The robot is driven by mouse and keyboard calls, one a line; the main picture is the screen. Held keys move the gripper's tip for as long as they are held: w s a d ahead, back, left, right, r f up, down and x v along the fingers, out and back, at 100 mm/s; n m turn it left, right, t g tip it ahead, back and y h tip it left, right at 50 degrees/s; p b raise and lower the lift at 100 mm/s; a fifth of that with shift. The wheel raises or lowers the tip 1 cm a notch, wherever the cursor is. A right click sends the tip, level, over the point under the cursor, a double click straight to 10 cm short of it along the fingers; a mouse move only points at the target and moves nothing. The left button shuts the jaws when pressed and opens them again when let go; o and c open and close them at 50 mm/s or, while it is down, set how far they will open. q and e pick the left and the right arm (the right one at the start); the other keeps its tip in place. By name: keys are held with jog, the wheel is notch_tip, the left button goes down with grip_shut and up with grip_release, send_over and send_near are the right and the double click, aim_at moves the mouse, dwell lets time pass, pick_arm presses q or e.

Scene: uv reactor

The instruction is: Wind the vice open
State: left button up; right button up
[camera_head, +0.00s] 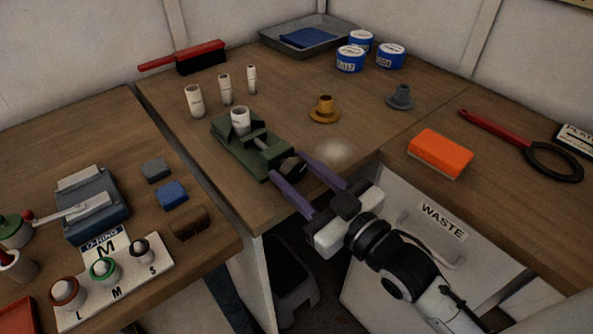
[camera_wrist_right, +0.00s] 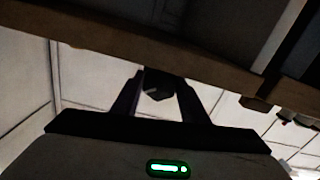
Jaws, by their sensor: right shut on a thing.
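The green vice (camera_head: 228,145) stands on the middle table near its front edge. A white cylinder (camera_head: 240,119) sits upright at its jaws; I cannot tell how tightly they hold it. A dark knob (camera_head: 292,166) is at the vice's front end. My right gripper (camera_head: 289,168) reaches in from the lower right, its purple fingers on either side of the knob and shut on it. The right wrist view shows the dark knob (camera_wrist_right: 157,86) between the fingertips (camera_wrist_right: 158,84). My left gripper is not in view.
Several white cylinders (camera_head: 194,101) stand behind the vice. A red-handled brush (camera_head: 201,57), grey tray (camera_head: 325,33), blue tubs (camera_head: 350,60), brass flanged part (camera_head: 324,109) and grey flanged part (camera_head: 400,97) lie further back. An orange sponge (camera_head: 440,152) is on the right. A gap separates the left table.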

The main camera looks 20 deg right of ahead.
jog(key=shift+r+n+p, duration=0.2)
jog(key=shift+n+p, duration=0.1)
jog(key=shift+p, duration=0.05)
jog(key=shift+f+n, duration=0.15)
jog(key=shift+n, duration=0.25)
jog(key=o, duration=1.1)
jog(key=shift+c, duration=0.2)
jog(key=v, duration=1)
jog(key=shift+s+b, duration=0.15)
jog(key=shift+b, duration=0.25)
